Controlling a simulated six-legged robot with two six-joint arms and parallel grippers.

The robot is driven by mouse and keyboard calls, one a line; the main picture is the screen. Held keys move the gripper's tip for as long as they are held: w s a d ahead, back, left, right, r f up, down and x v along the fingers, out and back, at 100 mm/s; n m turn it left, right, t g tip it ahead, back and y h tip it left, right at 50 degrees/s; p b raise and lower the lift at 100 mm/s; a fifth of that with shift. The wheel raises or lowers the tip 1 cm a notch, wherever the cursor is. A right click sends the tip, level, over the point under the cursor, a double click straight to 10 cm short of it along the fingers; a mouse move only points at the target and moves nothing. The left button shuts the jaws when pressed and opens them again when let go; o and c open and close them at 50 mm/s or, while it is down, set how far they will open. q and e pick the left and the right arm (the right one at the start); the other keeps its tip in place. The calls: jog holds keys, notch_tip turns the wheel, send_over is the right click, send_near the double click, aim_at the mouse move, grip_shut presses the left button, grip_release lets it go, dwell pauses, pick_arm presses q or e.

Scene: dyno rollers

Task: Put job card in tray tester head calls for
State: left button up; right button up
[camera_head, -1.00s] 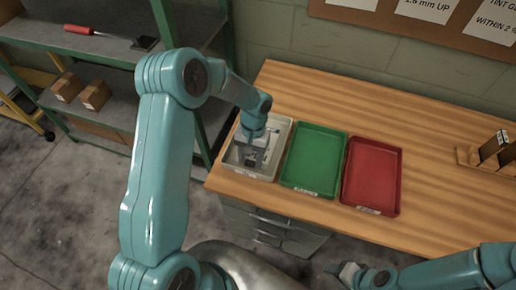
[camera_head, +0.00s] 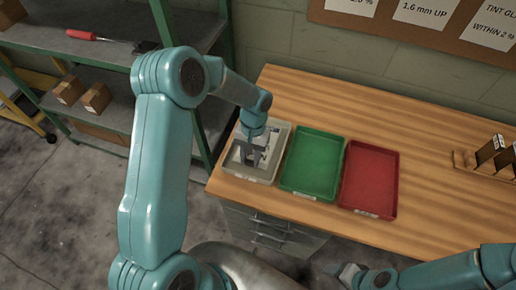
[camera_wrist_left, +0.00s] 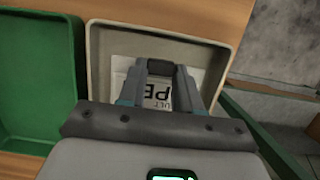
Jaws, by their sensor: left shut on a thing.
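The beige tray (camera_head: 238,174) stands at the left end of the wooden bench, left of the green tray (camera_head: 313,162) and the red tray (camera_head: 369,178). My left gripper (camera_head: 252,160) points down into the beige tray. In the left wrist view its fingers (camera_wrist_left: 160,70) are shut on the white job card (camera_wrist_left: 122,66), over the tray floor. Part of the card's dark print shows between the fingers; the rest is hidden. Whether the card touches the tray floor is unclear. My right gripper (camera_head: 347,273) is low at the bench's front, its jaws unclear.
A wooden rack (camera_head: 490,158) with dark upright items stands at the bench's right. A green-framed shelf (camera_head: 110,82) with brown boxes (camera_head: 96,97) is close on the left. The bench behind the trays is clear. Printed sheets hang on the wall board.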

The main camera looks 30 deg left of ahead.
pick_arm(q)
jog(key=shift+r+p, duration=1.3)
jog(key=shift+r, duration=1.2)
jog(key=shift+f, duration=0.1)
